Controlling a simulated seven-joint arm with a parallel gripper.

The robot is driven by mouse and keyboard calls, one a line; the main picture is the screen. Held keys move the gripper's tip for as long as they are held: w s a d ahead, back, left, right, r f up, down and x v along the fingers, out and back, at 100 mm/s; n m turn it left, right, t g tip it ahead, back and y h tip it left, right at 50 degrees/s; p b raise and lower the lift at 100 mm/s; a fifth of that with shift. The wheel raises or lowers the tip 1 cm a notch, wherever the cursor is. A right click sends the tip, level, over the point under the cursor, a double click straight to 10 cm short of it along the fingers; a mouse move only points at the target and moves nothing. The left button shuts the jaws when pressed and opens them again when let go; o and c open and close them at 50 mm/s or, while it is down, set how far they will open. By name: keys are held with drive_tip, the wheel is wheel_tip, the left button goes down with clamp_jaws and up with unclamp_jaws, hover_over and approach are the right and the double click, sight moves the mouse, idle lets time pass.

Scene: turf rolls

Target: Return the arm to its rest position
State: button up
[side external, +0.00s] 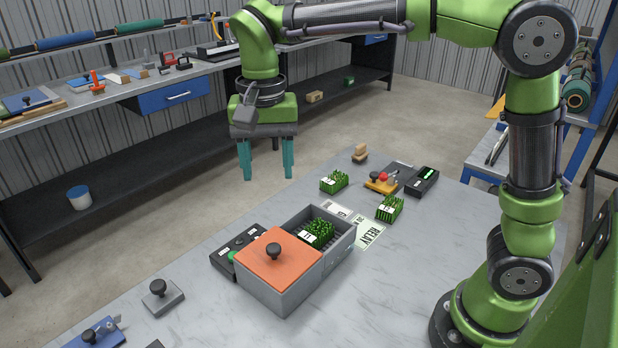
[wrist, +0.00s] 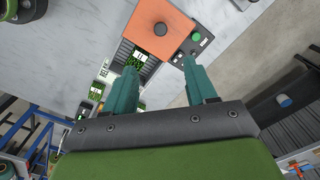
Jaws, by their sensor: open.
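My gripper (side external: 267,172) has two teal fingers and hangs over the far edge of the marble table. It is open, with a clear gap and nothing between the fingers; the fingers also show in the wrist view (wrist: 165,92). Below it on the table is a grey box (side external: 330,257) with an orange lid (side external: 277,258) with a black knob over its near part. A green turf piece (side external: 319,232) with a white label lies in the box's uncovered part. Two more turf pieces, one (side external: 334,181) farther back and one (side external: 390,208) to the right, lie on the table.
A black control box (side external: 238,247) with a green button stands against the grey box. A paper marked RELAY (side external: 369,233) lies beside it. A yellow device (side external: 382,182) and a black display unit (side external: 421,181) stand at the back.

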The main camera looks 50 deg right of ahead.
drive_tip(key=s+d+f+n+t+y, duration=0.2)
drive_tip(key=s+d+n+t, duration=0.3)
drive_tip(key=s+d, duration=0.5)
drive_tip(key=s+t, duration=0.2)
drive_tip(key=s, duration=0.1)
drive_tip(key=shift+s+d+f, duration=0.15)
drive_tip(key=shift+s+f, duration=0.05)
drive_tip(key=shift+f, duration=0.05)
